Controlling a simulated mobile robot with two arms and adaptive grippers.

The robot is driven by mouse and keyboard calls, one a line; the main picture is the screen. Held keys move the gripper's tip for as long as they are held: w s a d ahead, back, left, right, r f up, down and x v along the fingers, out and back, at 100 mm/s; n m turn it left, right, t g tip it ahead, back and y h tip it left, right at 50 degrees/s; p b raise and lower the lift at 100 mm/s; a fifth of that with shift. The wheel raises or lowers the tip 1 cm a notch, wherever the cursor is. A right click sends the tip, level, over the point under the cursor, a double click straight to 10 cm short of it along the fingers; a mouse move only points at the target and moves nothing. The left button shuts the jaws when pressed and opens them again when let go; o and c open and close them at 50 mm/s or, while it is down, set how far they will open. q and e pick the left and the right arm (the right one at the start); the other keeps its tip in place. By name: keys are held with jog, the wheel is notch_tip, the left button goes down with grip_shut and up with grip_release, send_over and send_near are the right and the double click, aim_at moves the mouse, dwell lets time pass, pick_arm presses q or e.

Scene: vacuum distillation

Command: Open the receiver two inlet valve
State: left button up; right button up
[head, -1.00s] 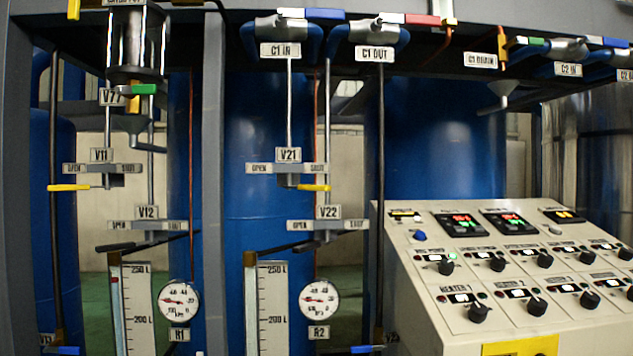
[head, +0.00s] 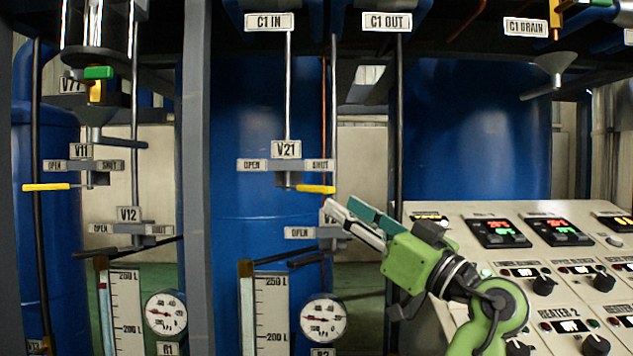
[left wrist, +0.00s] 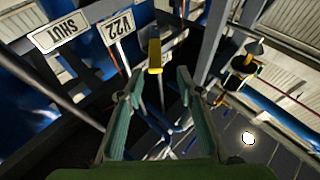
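The V21 valve sits on the pipe below the V21 label (head: 287,149), between an OPEN plate at left and a SHUT plate at right. Its yellow handle (head: 315,189) points right, to the SHUT side. My left gripper (head: 343,208), green with teal fingers, is just right of and slightly below the handle's tip in the head view. In the left wrist view its fingers (left wrist: 155,85) are apart and empty. The yellow handle (left wrist: 155,56) shows ahead, between the finger lines, with its end towards me. My right gripper is not in view.
The V22 label (left wrist: 117,27) and its dark handle are close below V21; my gripper partly covers that label in the head view. A grey post (head: 197,200) stands left. The control panel (head: 450,235) is at lower right. V11's yellow handle (head: 46,187) points left, towards OPEN.

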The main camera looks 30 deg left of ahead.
aim_at(316, 186)
pick_arm(q)
jog(key=p+x, duration=0.1)
jog(key=x, duration=0.5)
jog(key=p+x, duration=0.1)
jog(key=x, duration=0.2)
jog(key=shift+w+f+p, duration=0.1)
jog(key=shift+w+p, duration=0.2)
jog(key=shift+w, duration=0.05)
jog(key=shift+w+a, duration=0.25)
jog(key=shift+a, duration=0.05)
grip_shut()
